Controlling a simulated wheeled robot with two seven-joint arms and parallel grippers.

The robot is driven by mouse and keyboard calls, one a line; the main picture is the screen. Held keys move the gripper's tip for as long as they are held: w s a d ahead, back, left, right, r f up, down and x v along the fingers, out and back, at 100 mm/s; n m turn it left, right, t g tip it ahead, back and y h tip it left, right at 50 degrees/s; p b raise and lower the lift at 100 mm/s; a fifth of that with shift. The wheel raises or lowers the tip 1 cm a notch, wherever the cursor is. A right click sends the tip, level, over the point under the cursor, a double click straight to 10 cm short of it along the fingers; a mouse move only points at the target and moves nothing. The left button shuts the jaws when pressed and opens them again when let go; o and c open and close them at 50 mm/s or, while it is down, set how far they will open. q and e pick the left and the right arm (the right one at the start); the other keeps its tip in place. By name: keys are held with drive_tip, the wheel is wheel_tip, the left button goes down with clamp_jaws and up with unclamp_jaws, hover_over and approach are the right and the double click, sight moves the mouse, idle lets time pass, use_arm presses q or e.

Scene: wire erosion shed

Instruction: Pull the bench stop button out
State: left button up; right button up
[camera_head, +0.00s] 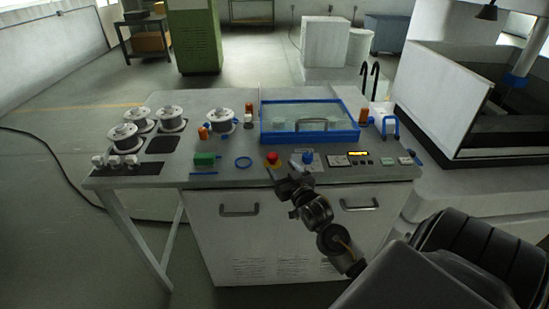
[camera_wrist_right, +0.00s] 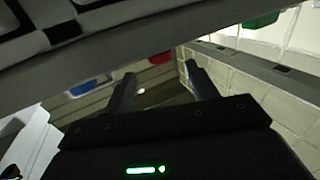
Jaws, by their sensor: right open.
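My right gripper (camera_head: 283,178) is just in front of and below the button in the head view. In the wrist view its two fingers (camera_wrist_right: 160,85) are apart, with nothing between them, and the red shape lies beyond the tips. Contact with the button is not visible. My left gripper is not in view.
A blue-framed tray (camera_head: 355,135) is behind. Spools (camera_head: 170,118) stand at the left. Cabinet doors with handles (camera_head: 239,210) are below.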

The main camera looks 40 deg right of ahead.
sight(275, 158)
drive_tip(key=x, duration=0.6)
drive_tip(key=shift+p, duration=0.4)
drive_tip(key=shift+c, duration=0.2)
clamp_jaws()
drive_tip(key=shift+r+p, duration=0.75)
drive_tip(key=shift+p, duration=0.2)
drive_tip(key=shift+f, duration=0.1)
drive_tip(key=shift+c, duration=1.6)
unclamp_jaws()
drive_tip(key=o, duration=0.4)
drive_tip(key=shift+c, duration=0.2)
